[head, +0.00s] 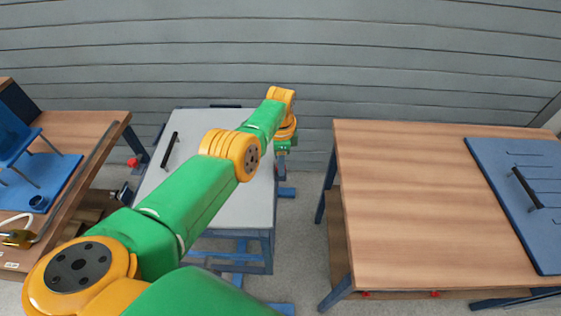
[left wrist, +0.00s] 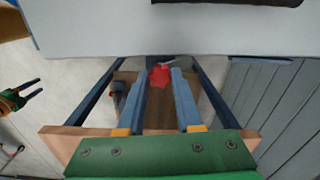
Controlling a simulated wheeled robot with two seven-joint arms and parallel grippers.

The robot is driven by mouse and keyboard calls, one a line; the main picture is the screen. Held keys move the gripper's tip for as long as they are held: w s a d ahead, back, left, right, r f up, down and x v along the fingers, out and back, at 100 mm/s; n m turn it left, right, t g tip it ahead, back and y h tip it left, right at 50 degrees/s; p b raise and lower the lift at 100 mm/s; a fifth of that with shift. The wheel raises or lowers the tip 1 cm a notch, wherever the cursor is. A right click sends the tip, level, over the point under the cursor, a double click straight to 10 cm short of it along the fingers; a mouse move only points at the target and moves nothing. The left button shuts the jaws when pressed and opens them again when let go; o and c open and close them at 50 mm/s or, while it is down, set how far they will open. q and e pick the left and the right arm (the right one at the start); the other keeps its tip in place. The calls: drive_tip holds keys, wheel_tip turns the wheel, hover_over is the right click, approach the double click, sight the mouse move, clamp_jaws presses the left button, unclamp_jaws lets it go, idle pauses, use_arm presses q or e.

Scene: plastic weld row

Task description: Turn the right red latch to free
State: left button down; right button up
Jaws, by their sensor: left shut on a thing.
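A pale grey panel (head: 235,205) with a black handle (head: 169,150) lies on a blue frame; its edge shows in the left wrist view (left wrist: 100,35). A red latch (head: 133,162) is at its left side. In the left wrist view another red latch (left wrist: 159,73) is just beyond the panel edge, between the tips of my left gripper (left wrist: 162,80), which is shut on it. In the head view my left gripper is at the panel's right edge, and this latch is hidden there. My right gripper (left wrist: 28,96) shows at the left of the wrist view, empty, fingers apart.
A wooden table (head: 400,200) with a blue board (head: 510,200) stands at right. Another wooden table (head: 100,125) at left carries a blue mat (head: 45,175) and a blue chair (head: 15,140). Bare floor (head: 303,240) separates the panel's frame from the right table.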

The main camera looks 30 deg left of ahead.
use_arm(q)
drive_tip(key=shift+w+m, duration=0.1)
drive_tip(key=shift+m, duration=2.1)
drive_tip(key=c, duration=0.6)
unclamp_jaws()
drive_tip(key=shift+d, duration=0.1)
drive_tip(key=shift+o, duration=0.2)
wheel_tip(320, 180, up, 7)
drive_tip(key=p, duration=0.5)
drive_tip(key=shift+r+p, duration=0.2)
drive_tip(key=shift+p, duration=0.2)
drive_tip(key=shift+f, duration=0.1)
